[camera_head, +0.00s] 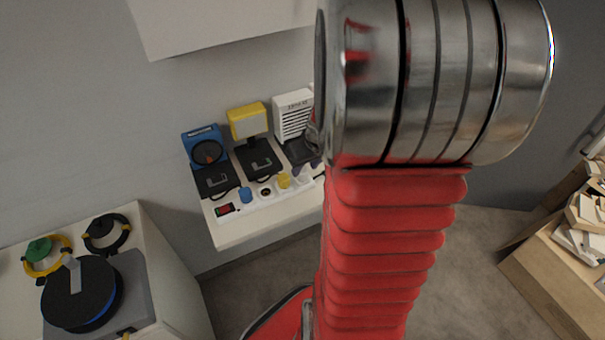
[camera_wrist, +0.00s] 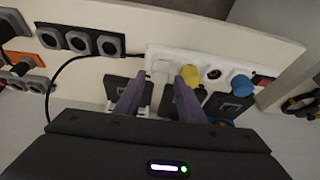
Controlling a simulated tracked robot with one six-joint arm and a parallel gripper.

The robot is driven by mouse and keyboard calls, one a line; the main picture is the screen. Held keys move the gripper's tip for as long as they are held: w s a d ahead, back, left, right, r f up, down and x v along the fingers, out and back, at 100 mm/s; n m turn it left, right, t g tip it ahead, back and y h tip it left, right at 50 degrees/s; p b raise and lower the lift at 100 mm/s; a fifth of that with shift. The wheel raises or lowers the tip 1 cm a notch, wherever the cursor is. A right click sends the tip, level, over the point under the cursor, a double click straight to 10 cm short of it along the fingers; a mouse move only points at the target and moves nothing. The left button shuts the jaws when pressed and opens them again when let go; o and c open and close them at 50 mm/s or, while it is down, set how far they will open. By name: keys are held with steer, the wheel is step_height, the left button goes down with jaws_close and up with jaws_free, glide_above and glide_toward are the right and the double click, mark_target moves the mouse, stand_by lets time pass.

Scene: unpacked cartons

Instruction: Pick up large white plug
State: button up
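A white plug (camera_wrist: 161,68) sits at one end of a white power strip (camera_wrist: 222,64) in the wrist view. It shows only faintly against the white strip, and its exact outline is hard to tell. My gripper (camera_wrist: 158,82) is open, with its two purple-grey fingers pointing towards the plug, one to each side of it in the picture. I cannot tell whether they touch it. In the head view the strip (camera_head: 263,194) lies on a white shelf, and my arm hides most of the gripper and part of that end.
On the strip are a yellow plug (camera_wrist: 188,76) close to the right finger, an empty socket (camera_wrist: 214,73), a blue plug (camera_wrist: 241,84) and a red switch (camera_wrist: 263,80). A black cable (camera_wrist: 62,72) runs nearby. Blue (camera_head: 206,147), yellow (camera_head: 247,121) and white (camera_head: 292,115) devices stand behind.

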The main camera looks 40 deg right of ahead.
mark_target(303, 172)
steer(key=shift+x, duration=1.95)
steer(key=shift+w, duration=0.1)
jaws_close()
